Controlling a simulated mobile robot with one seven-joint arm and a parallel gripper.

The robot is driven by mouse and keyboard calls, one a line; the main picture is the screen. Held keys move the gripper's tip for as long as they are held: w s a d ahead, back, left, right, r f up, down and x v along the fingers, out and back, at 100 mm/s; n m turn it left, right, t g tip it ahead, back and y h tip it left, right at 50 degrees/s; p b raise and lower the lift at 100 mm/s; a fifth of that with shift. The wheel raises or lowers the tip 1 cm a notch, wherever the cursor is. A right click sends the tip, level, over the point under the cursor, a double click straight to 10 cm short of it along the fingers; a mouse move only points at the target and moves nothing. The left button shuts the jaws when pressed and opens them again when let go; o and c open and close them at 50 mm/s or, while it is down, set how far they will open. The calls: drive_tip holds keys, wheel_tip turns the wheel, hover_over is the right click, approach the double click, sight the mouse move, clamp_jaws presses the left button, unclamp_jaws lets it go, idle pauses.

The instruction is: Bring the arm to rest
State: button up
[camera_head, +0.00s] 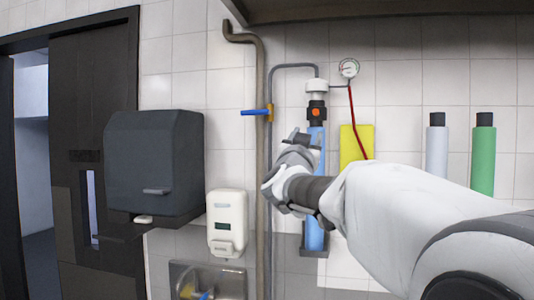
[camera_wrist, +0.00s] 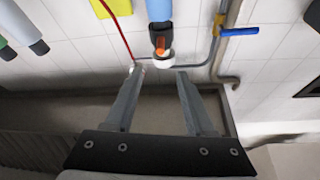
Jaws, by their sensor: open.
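My arm reaches in from the right in the head view, and my gripper (camera_head: 303,140) is raised in front of the tiled wall, near a blue cylinder (camera_head: 314,232). The arm and gripper hide part of the cylinder. In the wrist view my gripper (camera_wrist: 158,72) shows two fingers spread apart with nothing between them. The blue cylinder with its orange and black valve also shows there, just beyond the fingertips. I cannot tell how far the fingers are from it.
A pipe with a blue valve handle (camera_head: 254,113) runs down the wall. A dark dispenser (camera_head: 153,163), a white soap dispenser (camera_head: 227,222), a yellow board (camera_head: 355,143) and a green cylinder (camera_head: 483,158) are nearby. A shelf (camera_head: 380,9) overhangs above.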

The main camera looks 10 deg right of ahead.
drive_tip(key=s+a+f+n+g+y, duration=0.2)
drive_tip(key=s+a+f+n+y, duration=0.3)
drive_tip(key=f, duration=0.3)
drive_tip(key=s+a+f+n+g+y, duration=0.3)
drive_tip(key=s+a+f+y, duration=0.2)
drive_tip(key=s+f+y, duration=0.15)
drive_tip(key=s+d+f+g+h, duration=0.1)
drive_tip(key=s+d+f+g, duration=0.3)
drive_tip(key=s+f, duration=1.8)
drive_tip(key=s+g, duration=0.2)
drive_tip(key=g, duration=0.3)
drive_tip(key=shift+f+g+h, duration=0.3)
drive_tip(key=shift+h, duration=0.05)
